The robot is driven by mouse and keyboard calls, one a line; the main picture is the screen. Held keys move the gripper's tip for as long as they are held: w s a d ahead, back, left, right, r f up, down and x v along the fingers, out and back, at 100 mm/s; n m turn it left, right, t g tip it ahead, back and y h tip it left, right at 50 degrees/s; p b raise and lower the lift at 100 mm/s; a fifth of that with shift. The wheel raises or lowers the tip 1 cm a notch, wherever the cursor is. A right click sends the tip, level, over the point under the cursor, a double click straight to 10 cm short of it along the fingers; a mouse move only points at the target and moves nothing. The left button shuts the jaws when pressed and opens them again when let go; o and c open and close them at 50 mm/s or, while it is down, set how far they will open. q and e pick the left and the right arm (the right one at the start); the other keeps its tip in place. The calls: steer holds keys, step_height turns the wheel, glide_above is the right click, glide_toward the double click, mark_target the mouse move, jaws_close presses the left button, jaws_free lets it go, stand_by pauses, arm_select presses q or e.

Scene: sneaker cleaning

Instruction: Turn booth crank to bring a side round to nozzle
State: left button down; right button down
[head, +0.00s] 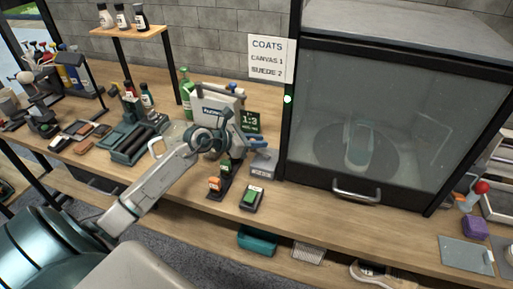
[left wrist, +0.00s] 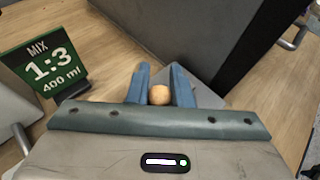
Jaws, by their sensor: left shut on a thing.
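The spray booth (head: 400,110) has a closed glass front with a handle at its lower edge. Behind the hazy glass a sneaker (head: 357,148) stands on a round turntable (head: 330,155). My left gripper (head: 257,144) is at the booth's left side, over a small grey labelled box (head: 262,165). In the left wrist view its two blue fingers (left wrist: 159,92) are shut on a round wooden knob (left wrist: 159,95), which I take for the crank knob. The crank's arm is mostly hidden. The nozzle cannot be made out. My right gripper is not in view.
A green 1:3 mix sign (head: 250,121) stands close beside my left gripper; it also shows in the left wrist view (left wrist: 45,70). A small device with a green top (head: 252,197) lies in front. A red-knobbed lever (head: 481,187) stands right of the booth.

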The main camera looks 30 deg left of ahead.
arm_select(q)
steer(key=c, duration=1.3)
jaws_free()
steer(key=shift+s+a+r, duration=0.1)
steer(key=shift+s+a, duration=0.25)
steer(key=shift+s, duration=0.05)
steer(key=b+v, duration=0.1)
steer(key=v, duration=0.8)
steer(key=shift+s+r, duration=0.2)
steer(key=shift+r, duration=0.1)
steer(key=shift+a, duration=0.1)
